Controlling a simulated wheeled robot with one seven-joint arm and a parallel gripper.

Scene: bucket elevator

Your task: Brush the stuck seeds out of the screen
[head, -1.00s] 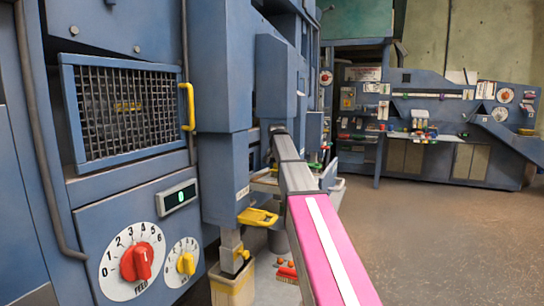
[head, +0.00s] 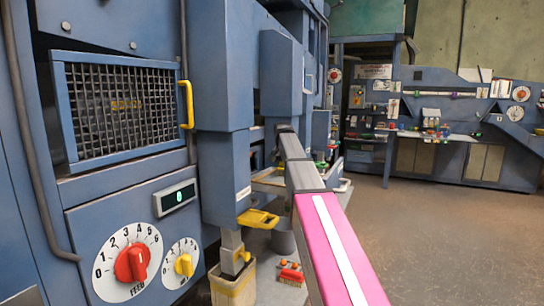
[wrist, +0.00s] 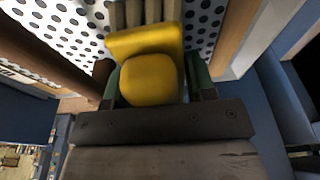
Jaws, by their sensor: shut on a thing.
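In the wrist view my gripper (wrist: 152,88) is shut on a yellow brush (wrist: 150,75), with one finger on each side of its rounded handle. Pale tan bristles (wrist: 146,13) stick out from the brush's far end. They overlap the white screen (wrist: 75,28), which is full of dark round holes. I cannot tell whether the bristle tips touch it. No seeds can be made out in the holes. In the head view my gripper, the brush and the screen are hidden behind the blue machine.
Brown rails (wrist: 45,45) flank the screen. In the head view the blue machine (head: 222,75) stands close on the left, with a yellow-handled mesh door (head: 120,105) and a red feed dial (head: 131,263). A bin (head: 234,285) stands below. Floor (head: 430,240) is clear on the right.

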